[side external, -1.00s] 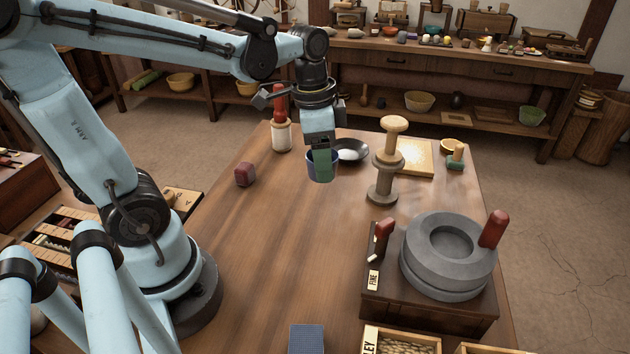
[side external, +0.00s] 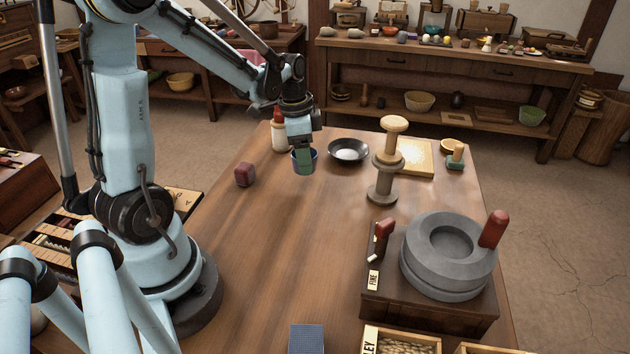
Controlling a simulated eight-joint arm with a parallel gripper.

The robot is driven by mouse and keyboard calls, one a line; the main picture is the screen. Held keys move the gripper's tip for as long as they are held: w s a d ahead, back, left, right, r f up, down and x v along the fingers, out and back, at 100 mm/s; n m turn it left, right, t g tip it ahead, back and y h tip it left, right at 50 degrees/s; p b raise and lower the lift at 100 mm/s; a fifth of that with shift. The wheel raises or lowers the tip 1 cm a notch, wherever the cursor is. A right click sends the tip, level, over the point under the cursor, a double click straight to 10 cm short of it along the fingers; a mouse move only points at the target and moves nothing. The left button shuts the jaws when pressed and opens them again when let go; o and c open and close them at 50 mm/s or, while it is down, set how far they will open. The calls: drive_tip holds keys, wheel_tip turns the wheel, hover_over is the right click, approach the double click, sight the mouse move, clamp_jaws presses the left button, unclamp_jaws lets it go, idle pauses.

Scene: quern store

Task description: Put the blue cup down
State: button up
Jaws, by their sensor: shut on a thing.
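The blue cup (side external: 314,161) is at the far part of the wooden table, upright, between a jar and a dark bowl. My gripper (side external: 303,158) points down and is shut on the cup.
A white jar with a red handle (side external: 278,138) stands just behind and left. A dark bowl (side external: 348,151) is at the right, a maroon block (side external: 244,175) at the left. A wooden stand (side external: 386,165) and stone quern (side external: 448,260) stand further right. The table's middle is clear.

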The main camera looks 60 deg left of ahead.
drive_tip(key=shift+f, duration=2.05)
drive_tip(key=shift+f, duration=0.15)
drive_tip(key=o, duration=1.1)
wheel_tip(320, 180, up, 12)
drive_tip(key=s, duration=0.1)
drive_tip(key=shift+s+d+r+n+t+y, duration=0.1)
drive_tip(key=shift+s+d+n+t, duration=0.7)
drive_tip(key=shift+d, duration=1.6)
drive_tip(key=shift+s+d+r+n+t+y, duration=0.1)
drive_tip(key=shift+s+d+n+t, duration=0.3)
drive_tip(key=shift+d+n+t, duration=1.45)
drive_tip(key=shift+s+d+r+n+t+y, duration=0.1)
drive_tip(key=shift+s+d+n+t, duration=0.35)
drive_tip(key=shift+d, duration=2.55)
